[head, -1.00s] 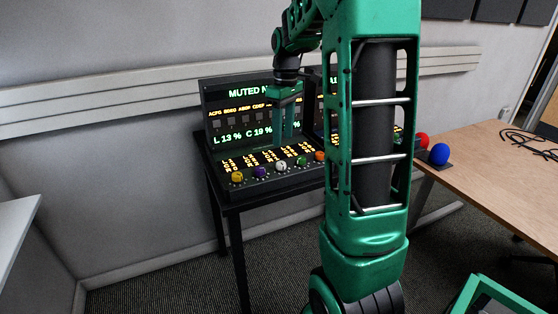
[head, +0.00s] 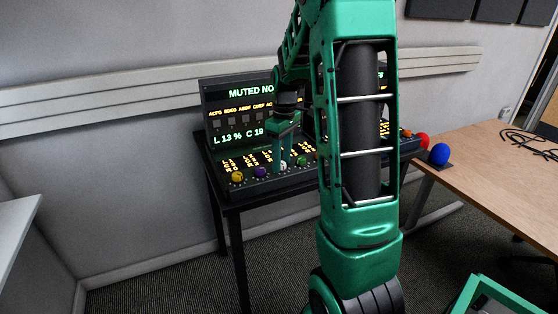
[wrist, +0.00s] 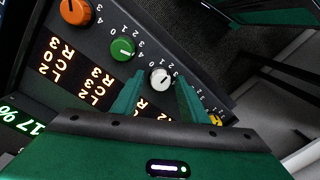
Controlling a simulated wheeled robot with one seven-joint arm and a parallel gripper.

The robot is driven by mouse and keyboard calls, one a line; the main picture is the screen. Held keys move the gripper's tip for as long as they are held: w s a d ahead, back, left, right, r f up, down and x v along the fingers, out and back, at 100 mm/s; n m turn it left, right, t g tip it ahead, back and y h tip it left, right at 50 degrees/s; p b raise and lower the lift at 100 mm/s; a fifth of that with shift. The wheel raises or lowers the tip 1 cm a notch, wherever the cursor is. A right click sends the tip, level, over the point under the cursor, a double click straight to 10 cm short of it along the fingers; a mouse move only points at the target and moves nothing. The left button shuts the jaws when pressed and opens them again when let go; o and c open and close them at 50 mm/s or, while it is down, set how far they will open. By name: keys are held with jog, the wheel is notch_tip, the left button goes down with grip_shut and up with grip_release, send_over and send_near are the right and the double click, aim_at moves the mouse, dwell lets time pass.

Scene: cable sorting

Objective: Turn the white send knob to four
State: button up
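The white knob (head: 283,166) sits in the row of knobs on the sloped front of the black console (head: 262,188). In the wrist view the white knob (wrist: 161,78) lies between the two green fingertips of my gripper (wrist: 160,80). The fingers are apart, with gaps visible beside the knob. In the head view my gripper (head: 283,154) points down over the white knob. Numbers are printed around the knob, but I cannot tell which one its mark points to.
In the wrist view a green knob (wrist: 122,49) and an orange knob (wrist: 75,11) lie to the left, and a yellow knob (wrist: 215,119) to the right. In the head view a purple knob (head: 260,172) is left of my gripper. A wooden table (head: 488,165) holds a blue ball (head: 439,154).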

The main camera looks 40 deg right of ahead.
jog(key=c, duration=0.8)
jog(key=shift+m, duration=0.3)
jog(key=m, duration=1.3)
jog(key=shift+a+m+t, duration=0.2)
jog(key=shift+m+t, duration=0.1)
jog(key=shift+m, duration=0.1)
